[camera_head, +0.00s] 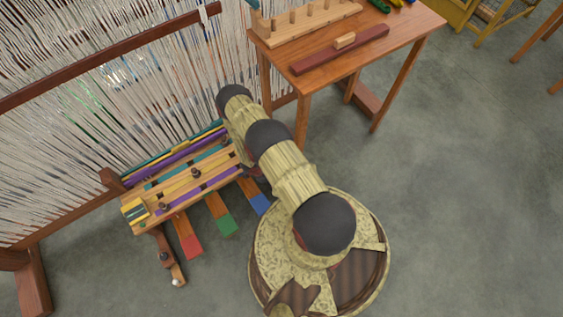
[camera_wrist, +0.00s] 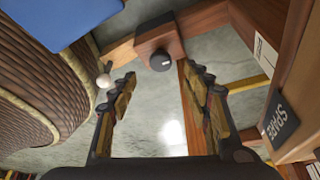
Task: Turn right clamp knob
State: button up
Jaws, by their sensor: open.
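In the wrist view a round black knob (camera_wrist: 160,62) with a small pale mark sits on a reddish wooden block (camera_wrist: 155,36). A wooden arm beside it has a white ball (camera_wrist: 105,81) near its end. My gripper (camera_wrist: 160,80) is open and empty, one finger on each side of the picture. The knob shows between and just beyond the fingertips; I see no contact. In the head view my arm hides my gripper and this knob. Another dark clamp knob (camera_head: 163,256) shows there at the left, on a wooden bar with a white ball (camera_head: 177,282).
The loom (camera_head: 110,85) with white warp threads stands at the left. Red, green and blue pedals (camera_head: 228,225) stick out below its slatted bench (camera_head: 190,180). A wooden table (camera_head: 405,32) stands behind. In the wrist view a box labelled SPARE (camera_wrist: 279,119) is close on the right.

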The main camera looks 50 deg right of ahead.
jog(key=b+x, duration=0.2)
jog(key=x, duration=0.5)
jog(key=shift+s+d+f+b, duration=0.15)
jog(key=shift+d+f+b, duration=0.15)
jog(key=shift+b, duration=0.05)
jog(key=c, duration=0.4)
jog(key=c, duration=0.7)
jog(key=shift+c, duration=0.2)
